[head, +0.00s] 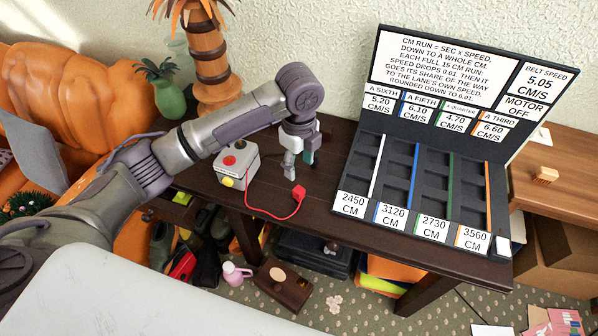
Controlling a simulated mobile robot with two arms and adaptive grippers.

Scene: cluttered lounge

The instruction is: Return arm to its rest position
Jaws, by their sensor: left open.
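My left arm reaches in from the left over the dark table (320,206). Its gripper (299,168) points down over the tabletop, open, with nothing seen between its fingers. The gripper is between a small white box with a red button (238,165) on its left and a black lane board (405,180) on its right. A red plug (298,192) on a red cord lies just below the fingertips in the picture. I cannot tell how high the fingertips are above the table. My right gripper is out of view.
A tiki-like wooden ornament (210,65) and a green vase (168,97) stand behind the arm. An orange sofa (90,75) is at left. A wooden cabinet (570,180) is at right. A pink jug (233,272) and a wooden box (283,286) lie on the floor.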

